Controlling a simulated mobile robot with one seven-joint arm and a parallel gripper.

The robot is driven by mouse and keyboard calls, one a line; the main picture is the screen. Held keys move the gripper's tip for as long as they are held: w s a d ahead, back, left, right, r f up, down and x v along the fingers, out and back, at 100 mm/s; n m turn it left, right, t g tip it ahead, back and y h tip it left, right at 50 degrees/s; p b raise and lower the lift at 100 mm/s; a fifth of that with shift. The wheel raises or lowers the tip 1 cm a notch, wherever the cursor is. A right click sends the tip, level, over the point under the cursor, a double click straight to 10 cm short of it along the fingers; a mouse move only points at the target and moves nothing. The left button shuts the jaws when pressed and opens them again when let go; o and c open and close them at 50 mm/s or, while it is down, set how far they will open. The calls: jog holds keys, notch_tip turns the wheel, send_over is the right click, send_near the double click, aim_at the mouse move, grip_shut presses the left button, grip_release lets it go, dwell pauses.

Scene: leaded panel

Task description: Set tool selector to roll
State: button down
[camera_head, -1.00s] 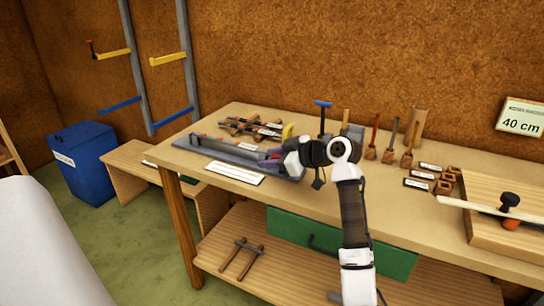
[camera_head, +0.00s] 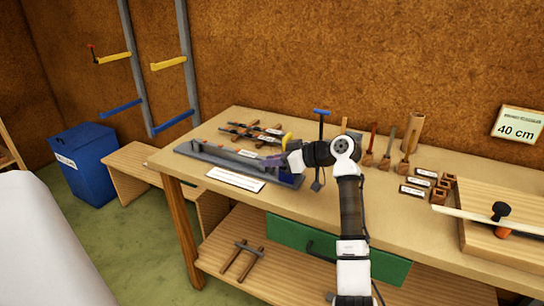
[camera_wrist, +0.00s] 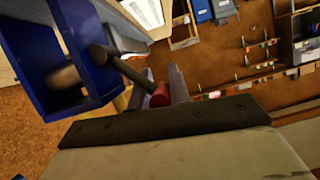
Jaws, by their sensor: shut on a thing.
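In the head view my gripper (camera_head: 270,163) is low over the right part of a long grey bench tool (camera_head: 213,158) on the workbench. In the wrist view my gripper (camera_wrist: 166,88) is shut on the red end (camera_wrist: 160,96) of a dark rod (camera_wrist: 124,68). That rod looks like a lever, probably the tool selector. A blue frame (camera_wrist: 40,62) with a dark cylinder in it is beside the rod. A yellow part (camera_head: 287,139) shows just behind my gripper in the head view. The selector's marks and setting cannot be read.
A white label card (camera_head: 235,179) lies in front of the grey tool. A blue T-handle (camera_head: 321,112) stands behind my wrist. Wooden-handled tools (camera_head: 388,148) and small blocks (camera_head: 440,190) are to the right.

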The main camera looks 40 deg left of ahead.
jog(key=shift+w+m+g, duration=0.15)
jog(key=shift+m+g, duration=0.15)
jog(key=shift+m, duration=0.1)
jog(key=c, duration=1.4)
grip_release()
jog(key=shift+r, duration=0.1)
jog(key=shift+o, duration=0.2)
